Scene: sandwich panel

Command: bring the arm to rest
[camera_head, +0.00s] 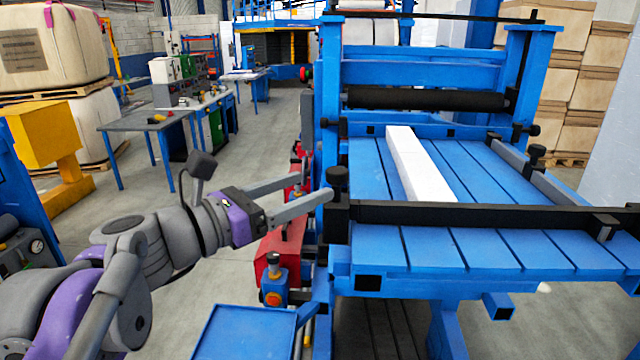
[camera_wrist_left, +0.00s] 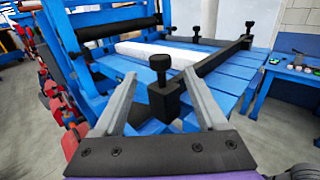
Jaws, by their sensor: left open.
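My left arm comes in from the left in the head view. My left gripper (camera_head: 304,194) is open, its two grey fingers spread and pointing at the near left corner of the blue machine table. In the left wrist view my left gripper (camera_wrist_left: 158,100) shows both fingers apart, with a black clamp block and knob (camera_wrist_left: 160,88) visible between and beyond them. Nothing is held. I cannot tell whether a finger touches the block. My right gripper is not in view.
A white panel (camera_head: 418,165) lies on the slatted blue table (camera_head: 500,250), behind a black crossbar (camera_head: 470,215). A black roller (camera_head: 425,98) spans the machine frame behind. A blue tray (camera_head: 245,335) is below the gripper. Open floor lies left, before a workbench (camera_head: 140,121).

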